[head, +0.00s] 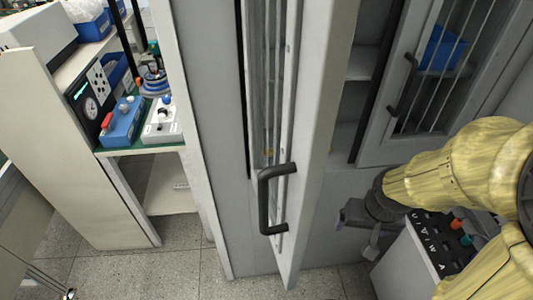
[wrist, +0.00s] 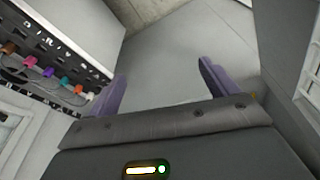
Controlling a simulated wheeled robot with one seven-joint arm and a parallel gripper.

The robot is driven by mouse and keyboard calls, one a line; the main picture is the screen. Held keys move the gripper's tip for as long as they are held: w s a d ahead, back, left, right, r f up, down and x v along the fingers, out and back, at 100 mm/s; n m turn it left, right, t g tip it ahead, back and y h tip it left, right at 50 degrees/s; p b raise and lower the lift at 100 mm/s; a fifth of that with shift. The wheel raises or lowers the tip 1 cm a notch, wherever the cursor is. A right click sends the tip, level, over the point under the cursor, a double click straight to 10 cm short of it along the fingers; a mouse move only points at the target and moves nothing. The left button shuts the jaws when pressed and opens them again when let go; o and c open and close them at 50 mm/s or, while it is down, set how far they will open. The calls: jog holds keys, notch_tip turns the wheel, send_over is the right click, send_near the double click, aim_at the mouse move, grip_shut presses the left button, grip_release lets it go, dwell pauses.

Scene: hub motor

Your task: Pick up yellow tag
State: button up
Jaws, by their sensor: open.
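A small yellow spot (head: 268,152) shows through the pane of the open cabinet door in the head view. It may be the yellow tag, but it is too small to tell. My gripper (wrist: 160,82) is open in the wrist view, its two purple fingers apart with nothing between them. In the head view my gripper is at the lower right, to the right of the open door (head: 312,150) and in front of the cabinet, apart from the yellow spot.
The door with its black handle (head: 264,200) stands ajar, its edge toward the camera. A second barred door (head: 425,75) is at the right. A socket panel (head: 440,245) is close by my gripper. A shelf unit with instruments (head: 125,120) stands left. Some floor (head: 180,270) is clear.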

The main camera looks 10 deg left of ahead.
jog(key=w+d+f+m+t+y+b, duration=0.1)
jog(key=w+f+m+y+b, duration=0.15)
jog(key=f+m, duration=0.6)
jog(key=w+d+f+m+t+y+b, duration=0.1)
jog(key=w+f+m+y, duration=0.25)
jog(key=f+m, duration=0.5)
jog(key=w+d+r+m+t+h+b, duration=0.1)
jog(key=d+r+m+t, duration=0.3)
jog(key=d+m, duration=0.4)
jog(key=w+d+r+m+t+h, duration=0.3)
jog(key=d+r+m+t, duration=0.2)
jog(key=d+m, duration=0.4)
jog(key=shift+w+d+r+m+h+b, duration=0.25)
jog(key=shift+d+m+h+b, duration=0.1)
jog(key=shift+d, duration=0.4)
